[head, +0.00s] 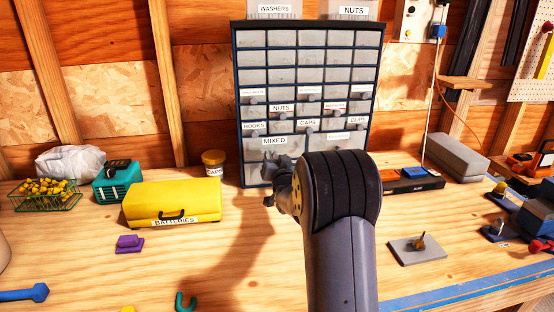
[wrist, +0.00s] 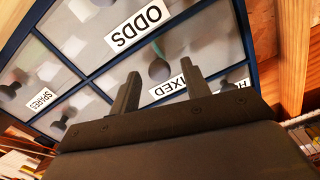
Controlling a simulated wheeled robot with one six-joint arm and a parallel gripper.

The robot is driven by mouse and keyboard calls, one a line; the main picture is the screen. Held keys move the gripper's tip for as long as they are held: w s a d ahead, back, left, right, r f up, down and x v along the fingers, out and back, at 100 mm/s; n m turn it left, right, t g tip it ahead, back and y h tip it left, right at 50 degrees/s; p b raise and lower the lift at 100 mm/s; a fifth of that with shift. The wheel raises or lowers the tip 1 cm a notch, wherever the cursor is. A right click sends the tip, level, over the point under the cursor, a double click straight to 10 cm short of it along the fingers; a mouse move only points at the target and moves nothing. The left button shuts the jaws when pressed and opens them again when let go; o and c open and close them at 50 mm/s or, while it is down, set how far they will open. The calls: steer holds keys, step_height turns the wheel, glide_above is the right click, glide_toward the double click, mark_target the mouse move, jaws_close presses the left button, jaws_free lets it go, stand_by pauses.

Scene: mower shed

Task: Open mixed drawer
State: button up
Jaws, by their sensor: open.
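The drawer labelled MIXED (head: 274,141) is in the lower left of the small-parts cabinet (head: 236,90). In the head view my gripper (head: 270,172) is in front of its lower part and hides some of it. In the wrist view, which is tilted and nearly upside down, the MIXED label (wrist: 170,87) and a round grey knob (wrist: 158,70) show between the two fingers of my gripper (wrist: 161,66). The gripper is open. I cannot tell whether the fingers reach the knob's depth. The drawer front looks flush with the cabinet.
A drawer labelled ODDS (wrist: 138,25) borders MIXED, and SPARES (wrist: 42,98) is nearby. A grey plate (head: 417,250) lies right. Bench between is clear.

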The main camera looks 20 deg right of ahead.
steer(key=shift+c, duration=0.5)
jaws_close()
steer(key=shift+s, duration=0.1)
steer(key=shift+s+f+b, duration=0.15)
steer(key=shift+s+b, duration=0.1)
steer(key=shift+b, duration=0.2)
steer(key=s+a+b, duration=0.2)
steer(key=s+b, duration=0.5)
steer(key=s, duration=0.3)
steer(key=shift+s, duration=0.25)
steer(key=shift+o, duration=0.5)
jaws_free()
steer(key=shift+w+a, duration=0.1)
